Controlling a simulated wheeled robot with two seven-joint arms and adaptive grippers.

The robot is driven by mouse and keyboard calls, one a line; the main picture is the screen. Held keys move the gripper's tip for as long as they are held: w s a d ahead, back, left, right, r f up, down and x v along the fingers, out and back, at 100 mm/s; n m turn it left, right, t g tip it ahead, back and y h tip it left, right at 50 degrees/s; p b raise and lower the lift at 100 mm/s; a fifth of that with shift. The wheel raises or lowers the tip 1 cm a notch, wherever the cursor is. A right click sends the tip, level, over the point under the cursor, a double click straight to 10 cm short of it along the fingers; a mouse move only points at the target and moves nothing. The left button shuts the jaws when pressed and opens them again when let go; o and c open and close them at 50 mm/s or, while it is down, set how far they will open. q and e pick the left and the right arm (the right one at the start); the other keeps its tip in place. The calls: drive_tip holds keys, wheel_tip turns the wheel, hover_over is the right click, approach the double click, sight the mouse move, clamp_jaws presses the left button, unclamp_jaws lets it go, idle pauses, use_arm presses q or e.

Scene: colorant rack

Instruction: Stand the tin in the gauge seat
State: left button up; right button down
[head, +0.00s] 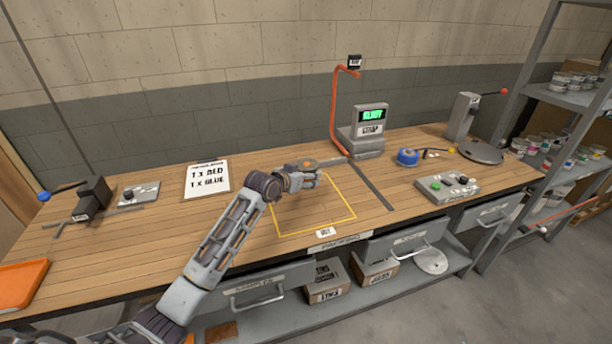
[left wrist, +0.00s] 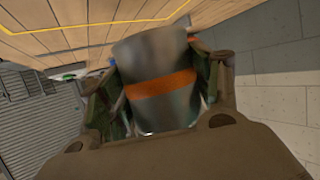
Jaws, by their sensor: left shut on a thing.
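The tin (left wrist: 160,55) is grey metal with an orange band. In the left wrist view it fills the middle, between both fingers of my left gripper (head: 314,178), which is shut on it. In the head view the tin shows only as a small grey and orange patch (head: 307,163) by the gripper, above the back of the yellow-outlined area. My right gripper is not in view.
A yellow outline (head: 345,205) marks clear bench top. A button box (head: 446,188), blue tape roll (head: 407,157) and round grey plate (head: 481,152) stand right. Drawers (head: 405,241) line the bench front.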

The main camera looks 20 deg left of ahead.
use_arm(q)
drive_tip(key=shift+f, duration=1.85)
drive_tip(key=shift+f, duration=1.85)
drive_tip(key=shift+f, duration=0.1)
drive_tip(key=o, duration=1.7)
drive_tip(key=shift+c, duration=0.2)
drive_tip(key=shift+v, duration=6)
